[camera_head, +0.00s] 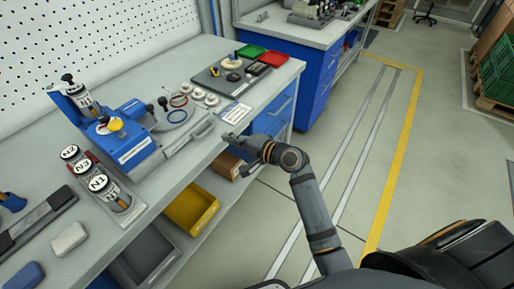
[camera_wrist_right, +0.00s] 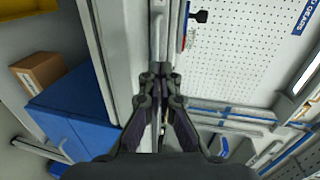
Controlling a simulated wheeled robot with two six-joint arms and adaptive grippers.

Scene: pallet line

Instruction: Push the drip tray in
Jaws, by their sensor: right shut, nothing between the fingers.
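A blue bench machine (camera_head: 135,145) with a yellow knob on top stands on the workbench. A grey drip tray (camera_head: 187,145) sticks out at its lower right side, towards the bench's front edge. My right gripper (camera_head: 229,139) is shut and empty near that front edge, to the right of the tray, with a small gap seeming to lie between them. In the right wrist view, the closed fingertips (camera_wrist_right: 160,78) point at a narrow grey part that I cannot identify for certain. My left gripper is not in view.
Labelled canisters (camera_head: 112,192) stand in a rack left of the machine. Rings and small parts lie to its right, before a dark board (camera_head: 230,76) and red and green trays. A yellow bin (camera_head: 192,207) sits below the bench.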

